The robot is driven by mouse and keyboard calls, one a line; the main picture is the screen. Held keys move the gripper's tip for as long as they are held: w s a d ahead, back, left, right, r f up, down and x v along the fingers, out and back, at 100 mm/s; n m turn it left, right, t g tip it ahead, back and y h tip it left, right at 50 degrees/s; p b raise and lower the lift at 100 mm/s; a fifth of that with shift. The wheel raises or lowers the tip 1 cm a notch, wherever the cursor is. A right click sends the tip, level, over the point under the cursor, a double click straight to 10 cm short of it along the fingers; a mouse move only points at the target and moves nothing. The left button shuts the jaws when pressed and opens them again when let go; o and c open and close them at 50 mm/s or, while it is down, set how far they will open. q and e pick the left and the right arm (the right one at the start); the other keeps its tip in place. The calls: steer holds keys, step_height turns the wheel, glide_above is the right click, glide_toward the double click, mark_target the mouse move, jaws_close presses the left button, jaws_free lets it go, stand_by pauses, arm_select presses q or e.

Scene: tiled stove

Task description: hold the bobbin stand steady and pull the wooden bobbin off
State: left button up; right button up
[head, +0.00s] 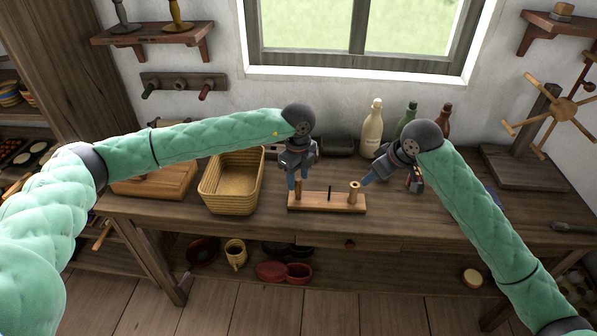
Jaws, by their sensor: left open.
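My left gripper (298,180) is open and points down at the stand's left end. My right gripper (370,179) is just right of the bobbin's top, fingers pointing down-left. Its jaw opening is hidden, and I cannot tell whether it touches the bobbin.
A wicker basket (232,183) stands left of the stand. A cream bottle (372,128), a green bottle (407,115) and a brown bottle (444,122) stand behind my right gripper. A wooden winder (549,117) stands at the right.

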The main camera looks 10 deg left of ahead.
mark_target(298, 189)
arm_select(q)
steer(key=shift+f, duration=2.85)
jaws_close()
